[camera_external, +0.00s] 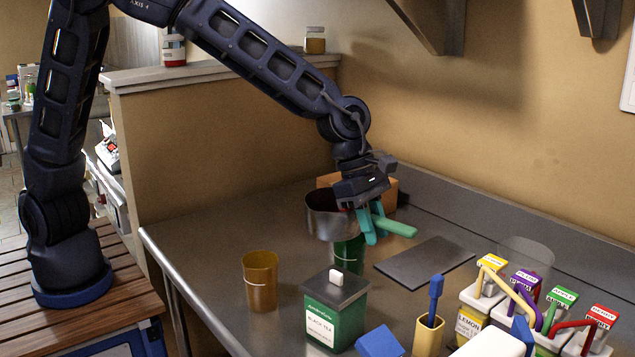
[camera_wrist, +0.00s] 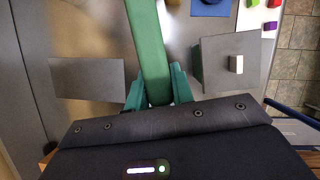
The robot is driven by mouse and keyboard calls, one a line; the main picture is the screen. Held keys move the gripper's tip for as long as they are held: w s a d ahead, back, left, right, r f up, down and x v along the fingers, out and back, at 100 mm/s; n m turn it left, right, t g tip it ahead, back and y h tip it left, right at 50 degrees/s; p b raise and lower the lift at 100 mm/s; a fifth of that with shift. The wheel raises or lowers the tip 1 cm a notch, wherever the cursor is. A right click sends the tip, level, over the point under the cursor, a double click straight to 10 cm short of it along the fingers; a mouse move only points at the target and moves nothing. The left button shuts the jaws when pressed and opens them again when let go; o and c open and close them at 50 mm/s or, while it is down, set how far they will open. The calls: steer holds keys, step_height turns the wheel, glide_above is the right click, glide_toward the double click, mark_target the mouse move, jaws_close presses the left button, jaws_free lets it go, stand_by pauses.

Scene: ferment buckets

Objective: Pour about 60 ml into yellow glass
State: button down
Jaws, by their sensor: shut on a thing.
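My gripper (camera_external: 371,224) has teal fingers shut on the green handle (camera_external: 397,228) of a grey metal pot (camera_external: 328,220). The handle (camera_wrist: 150,50) also runs between the fingers in the wrist view. The pot looks roughly upright and appears held above the counter; its contents cannot be seen. The yellow glass (camera_external: 260,282), amber and see-through, stands upright on the counter to the left of and nearer than the pot. No liquid can be made out in it. A green glass (camera_external: 349,254) stands below the pot in the picture, its top hidden by it.
A green black-tea box (camera_external: 334,314) with a grey lid stands right of the yellow glass. A dark flat mat (camera_external: 425,262) lies right of the pot. Labelled containers with coloured handles (camera_external: 491,276) crowd the right. A brown box (camera_external: 389,188) is behind my gripper. The counter's left is clear.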

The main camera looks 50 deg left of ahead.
steer(key=s+d+n, duration=0.1)
steer(key=s, duration=0.1)
steer(key=s+d, duration=0.2)
steer(key=s+d+n+t, duration=0.1)
steer(key=s, duration=0.1)
steer(key=shift+s+d+n, duration=0.3)
steer(key=shift+s, duration=0.1)
steer(key=shift+s+d+n, duration=0.3)
steer(key=shift+s+d, duration=0.05)
steer(key=shift+s, duration=0.35)
steer(key=shift+s+d+n, duration=0.3)
steer(key=shift+s, duration=0.4)
steer(key=shift+s+d+f+n+t+y, duration=0.1)
steer(key=shift+s+f+n+t+y, duration=0.05)
steer(key=shift+s, duration=0.35)
steer(key=shift+s+d+f+n+t+y, duration=0.1)
steer(key=shift+s+n+t+y, duration=0.05)
steer(key=shift+s, duration=0.3)
steer(key=shift+s+f, duration=0.2)
steer(key=shift+s, duration=0.55)
steer(key=s+a+f+n, duration=0.2)
steer(key=s+a+f, duration=0.1)
steer(key=s, duration=0.4)
steer(key=shift+f+t+y, duration=0.3)
steer(key=shift+f, duration=0.15)
steer(key=shift+a, duration=0.1)
steer(key=shift+w+a+r+n+g+h, duration=0.4)
steer(key=shift+w+a+r+g+h, duration=0.2)
steer(key=shift+g+h, duration=0.25)
